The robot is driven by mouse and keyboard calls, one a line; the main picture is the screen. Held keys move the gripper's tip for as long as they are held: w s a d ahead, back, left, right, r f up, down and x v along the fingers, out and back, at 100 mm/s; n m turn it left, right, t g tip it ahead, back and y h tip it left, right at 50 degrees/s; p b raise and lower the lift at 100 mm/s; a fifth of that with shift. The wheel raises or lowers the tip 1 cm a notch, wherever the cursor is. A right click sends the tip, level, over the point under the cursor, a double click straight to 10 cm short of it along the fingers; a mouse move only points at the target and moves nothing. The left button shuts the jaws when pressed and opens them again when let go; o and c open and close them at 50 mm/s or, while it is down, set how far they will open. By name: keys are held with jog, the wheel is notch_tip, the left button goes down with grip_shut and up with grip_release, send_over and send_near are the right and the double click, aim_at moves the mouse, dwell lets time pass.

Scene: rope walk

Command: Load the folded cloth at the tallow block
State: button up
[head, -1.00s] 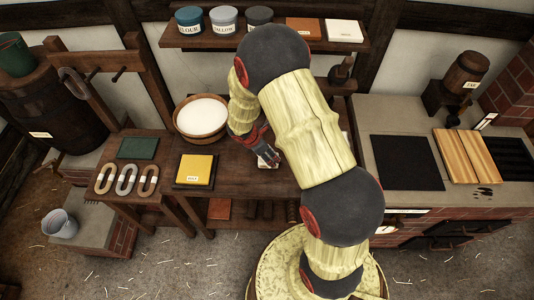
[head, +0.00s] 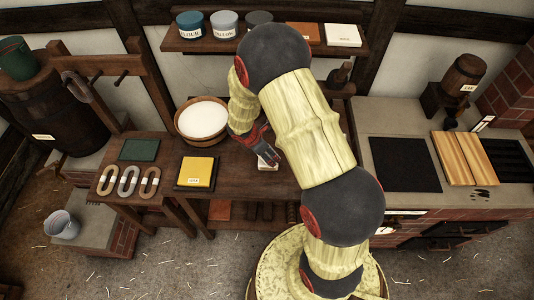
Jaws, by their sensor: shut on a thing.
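My gripper (head: 263,152) is over the middle of the wooden bench, largely seen from above and partly covered by my own arm. It is shut on a small whitish thing (head: 268,160), which looks like the folded cloth. Only part of that thing shows, so I cannot tell its full shape or whether it touches the bench. I cannot pick out the tallow block for sure. My arm hides the bench's right part.
A wooden bowl of white stuff (head: 203,119) stands left of my gripper. A yellow labelled block (head: 197,172), a dark green pad (head: 138,149) and rope rings (head: 129,181) lie further left. The shelf (head: 178,44) holds labelled tins. A stove counter (head: 401,112) is at right.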

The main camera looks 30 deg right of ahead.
jog(key=shift+r+p, duration=1.8)
jog(key=shift+r, duration=0.55)
